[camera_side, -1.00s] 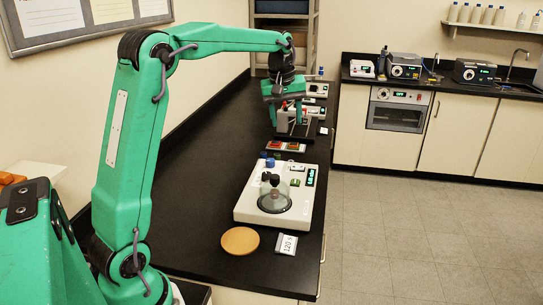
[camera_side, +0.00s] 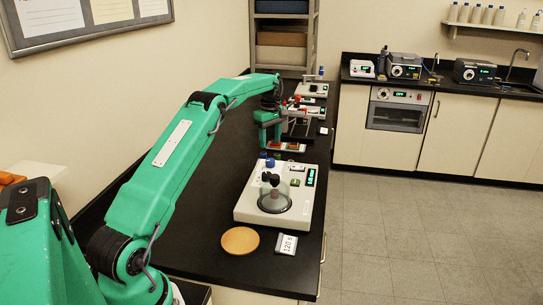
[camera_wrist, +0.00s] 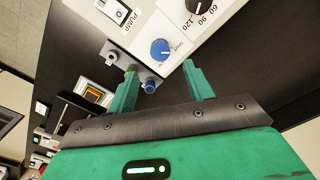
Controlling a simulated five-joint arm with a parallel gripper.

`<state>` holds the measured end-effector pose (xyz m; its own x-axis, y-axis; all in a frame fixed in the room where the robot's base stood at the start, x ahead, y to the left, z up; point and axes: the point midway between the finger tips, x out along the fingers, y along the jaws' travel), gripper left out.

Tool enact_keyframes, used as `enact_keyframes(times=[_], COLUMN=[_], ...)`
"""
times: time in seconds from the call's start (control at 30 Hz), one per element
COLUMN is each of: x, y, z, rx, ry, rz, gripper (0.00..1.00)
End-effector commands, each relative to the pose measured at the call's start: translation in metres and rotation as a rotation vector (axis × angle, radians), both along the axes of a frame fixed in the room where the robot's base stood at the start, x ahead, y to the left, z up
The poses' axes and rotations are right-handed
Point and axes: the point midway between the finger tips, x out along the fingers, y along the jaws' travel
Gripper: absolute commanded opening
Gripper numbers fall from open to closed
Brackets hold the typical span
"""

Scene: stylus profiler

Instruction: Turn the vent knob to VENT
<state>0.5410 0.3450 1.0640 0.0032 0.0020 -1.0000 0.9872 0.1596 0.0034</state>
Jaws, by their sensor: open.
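A round blue knob (camera_wrist: 161,49), which I take for the vent knob, sits on the white panel of the pump unit (camera_side: 247,208). The lettering beside it is too small to read, so its setting cannot be told. In the wrist view the knob lies just beyond the gap between my fingertips, untouched. My gripper (camera_wrist: 160,70) is open and empty. In the side view my gripper (camera_side: 270,143) points down just behind the unit's back left corner, near two small blue parts.
A blue-capped fitting (camera_wrist: 150,84) lies between my fingers in the wrist view. A black dial (camera_wrist: 196,7) and a PUMP switch (camera_wrist: 118,12) flank the knob.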

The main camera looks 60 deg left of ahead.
Motion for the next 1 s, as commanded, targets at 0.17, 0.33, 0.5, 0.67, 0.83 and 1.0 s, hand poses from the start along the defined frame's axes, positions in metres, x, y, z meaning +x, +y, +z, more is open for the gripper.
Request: enact_keyframes(times=[0.17,0.33,0.5,0.67,0.83,1.0], x=[0.0,-0.001,-0.001,-0.001,-0.001,-0.001], y=[0.004,0.004,0.003,0.003,0.003,0.003], z=[-0.005,-0.006,-0.016,-0.032,-0.054,-0.072], rx=[-0.003,-0.003,-0.003,-0.003,-0.003,-0.003], ry=[0.004,0.004,0.005,0.005,0.006,0.004], rz=[0.018,0.016,0.015,0.015,0.015,0.015], gripper=[0.52,0.52,0.52,0.52,0.52,0.52])
